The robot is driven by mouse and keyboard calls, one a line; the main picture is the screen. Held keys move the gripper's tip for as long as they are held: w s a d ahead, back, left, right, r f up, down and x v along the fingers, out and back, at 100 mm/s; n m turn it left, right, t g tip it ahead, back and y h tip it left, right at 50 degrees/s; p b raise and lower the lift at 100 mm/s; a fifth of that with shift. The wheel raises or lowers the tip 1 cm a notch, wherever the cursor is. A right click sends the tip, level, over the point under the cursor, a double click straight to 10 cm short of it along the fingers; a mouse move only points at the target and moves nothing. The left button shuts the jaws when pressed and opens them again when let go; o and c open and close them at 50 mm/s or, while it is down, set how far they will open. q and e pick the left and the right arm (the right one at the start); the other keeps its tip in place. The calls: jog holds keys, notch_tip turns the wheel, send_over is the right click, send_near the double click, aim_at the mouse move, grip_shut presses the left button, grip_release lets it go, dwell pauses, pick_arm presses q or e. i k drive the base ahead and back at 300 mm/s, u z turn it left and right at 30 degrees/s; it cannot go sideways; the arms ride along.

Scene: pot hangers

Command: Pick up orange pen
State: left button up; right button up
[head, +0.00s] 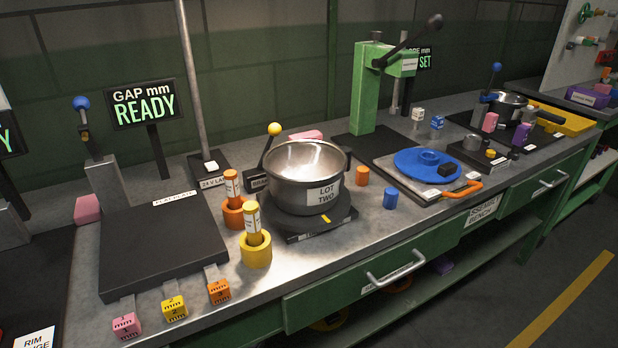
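An orange pen-like cylinder with a white label (231,187) stands upright in an orange ring-shaped holder (233,217) on the workbench, left of the steel pot. A second similar cylinder, yellow-orange with a white label (252,219), stands in a yellow holder (256,251) just in front of it. The lower ends of both are hidden inside their holders. Neither of my grippers shows in the head view.
A steel pot (301,190) marked LOT TWO sits close on the right. A dark plate (160,255) lies on the left, with pink, yellow and orange cubes (219,291) along its front. A thin grey post (188,80) rises behind. Loose orange (362,176) and blue (390,199) cylinders stand right.

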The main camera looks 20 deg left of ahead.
aim_at(230, 176)
jog(key=u, duration=1.25)
